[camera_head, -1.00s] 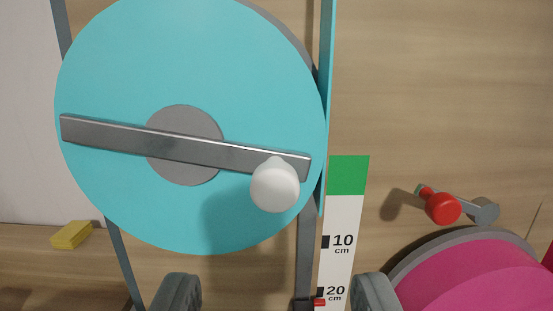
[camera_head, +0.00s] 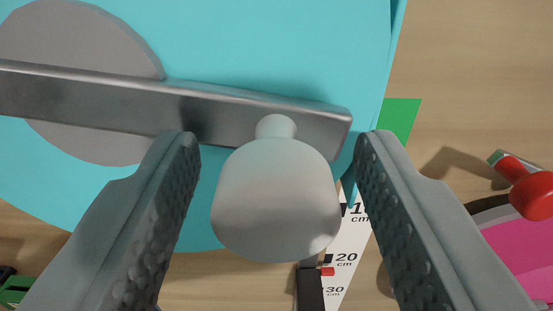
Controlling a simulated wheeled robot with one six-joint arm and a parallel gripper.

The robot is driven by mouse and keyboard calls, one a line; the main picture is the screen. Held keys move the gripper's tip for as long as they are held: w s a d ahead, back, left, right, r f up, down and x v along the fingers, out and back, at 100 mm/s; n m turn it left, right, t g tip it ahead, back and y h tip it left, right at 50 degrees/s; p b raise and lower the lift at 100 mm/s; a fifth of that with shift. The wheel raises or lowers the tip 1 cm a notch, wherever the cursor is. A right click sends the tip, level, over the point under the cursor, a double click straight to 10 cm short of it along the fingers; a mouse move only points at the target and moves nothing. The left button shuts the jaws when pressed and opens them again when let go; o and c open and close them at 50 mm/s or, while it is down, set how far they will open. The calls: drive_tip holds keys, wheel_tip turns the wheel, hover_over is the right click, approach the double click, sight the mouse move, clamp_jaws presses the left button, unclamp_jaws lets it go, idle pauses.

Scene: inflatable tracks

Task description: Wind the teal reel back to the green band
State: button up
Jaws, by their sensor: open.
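The teal reel (camera_head: 250,45) fills the upper left, with a grey hub (camera_head: 85,45) and a metal crank bar (camera_head: 225,115) across it. A white knob (camera_head: 276,200) stands out from the bar's right end. My gripper (camera_head: 277,150) is open, one finger on each side of the knob, with gaps showing. The green band (camera_head: 401,118) tops a white scale strip (camera_head: 348,245) to the right, partly hidden by my right finger. A small red marker (camera_head: 327,272) is on the scale just below the 20 cm mark, beside a dark block (camera_head: 310,288).
A red knob (camera_head: 535,196) on a small lever is at the right edge. Below it is a magenta reel (camera_head: 520,255), partly hidden by my right finger. A green object (camera_head: 15,289) shows at the lower left. Bare wooden board (camera_head: 480,60) lies at the upper right.

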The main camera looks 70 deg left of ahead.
drive_tip(key=shift+c, duration=0.2)
clamp_jaws()
drive_tip(key=shift+r, duration=0.1)
wheel_tip(320, 180, up, 2)
drive_tip(key=n, duration=0.3)
drive_tip(key=shift+n, duration=0.3)
drive_tip(key=n, duration=0.1)
drive_tip(key=r+n, duration=0.2)
drive_tip(key=shift+s+r+n, duration=0.2)
drive_tip(key=shift+s+n, duration=0.05)
drive_tip(key=shift+n, duration=0.05)
drive_tip(key=shift+s+a+r+n, duration=0.2)
drive_tip(key=shift+s+r+n, duration=0.4)
drive_tip(key=shift+n, duration=0.65)
drive_tip(key=shift+s+a+r+n, duration=0.25)
drive_tip(key=shift+s+r+n, duration=0.3)
drive_tip(key=shift+n, duration=0.75)
drive_tip(key=shift+s+a+r+n, duration=0.2)
drive_tip(key=shift+s+r+n, duration=0.35)
drive_tip(key=shift+n, duration=0.7)
drive_tip(key=shift+r, duration=0.1)
